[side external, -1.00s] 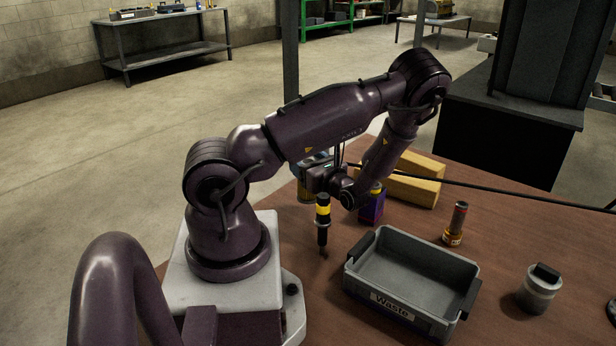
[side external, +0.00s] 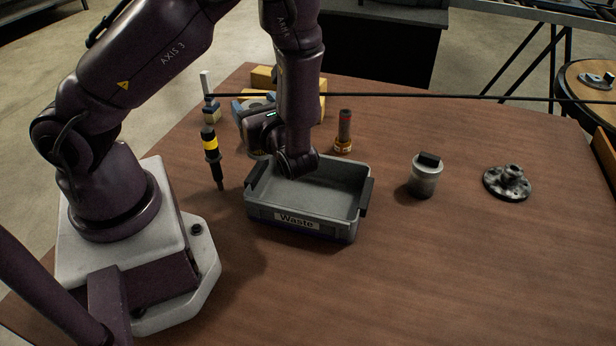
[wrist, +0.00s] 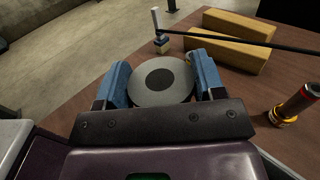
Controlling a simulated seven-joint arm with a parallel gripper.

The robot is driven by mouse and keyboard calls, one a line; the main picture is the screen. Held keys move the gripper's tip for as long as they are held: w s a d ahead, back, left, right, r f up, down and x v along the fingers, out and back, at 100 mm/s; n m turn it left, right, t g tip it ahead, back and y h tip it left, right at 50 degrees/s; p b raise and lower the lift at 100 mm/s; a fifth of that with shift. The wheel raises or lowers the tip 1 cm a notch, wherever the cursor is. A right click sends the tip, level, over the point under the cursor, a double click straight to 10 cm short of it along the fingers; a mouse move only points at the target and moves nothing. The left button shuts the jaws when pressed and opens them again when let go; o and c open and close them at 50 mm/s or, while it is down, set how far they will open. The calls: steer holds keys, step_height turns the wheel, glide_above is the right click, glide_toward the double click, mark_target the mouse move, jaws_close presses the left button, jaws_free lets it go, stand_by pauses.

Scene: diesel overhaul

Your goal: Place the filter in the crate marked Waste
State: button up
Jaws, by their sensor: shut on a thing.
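My gripper (wrist: 162,68) is shut on the filter (wrist: 160,82), which shows its round pale grey end with a dark centre between two blue jaws in the wrist view. In the side view my gripper (side external: 254,110) is at the back left of the crate marked Waste (side external: 262,212), with my wrist over the crate's back left part. The filter is mostly hidden there. The grey crate stands upright on the table with its label facing the camera. Its visible inside is empty. The wrist view does not show the crate.
A red-topped cylinder (side external: 344,132) and yellow blocks (wrist: 228,42) are behind. A grey canister (side external: 424,176) and flanged part (side external: 507,182) are right. The front right table is clear.

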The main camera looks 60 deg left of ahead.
steer(key=s+d+r, duration=0.4)
steer(key=s+d, duration=0.1)
steer(key=d, duration=0.4)
steer(key=w+a+f, duration=0.2)
steer(key=w+f, duration=1.1)
steer(key=shift+w+f+t, duration=0.15)
steer(key=shift+w+t, duration=0.15)
steer(key=shift+f, duration=0.1)
steer(key=o, duration=1)
steer(key=shift+c, duration=0.2)
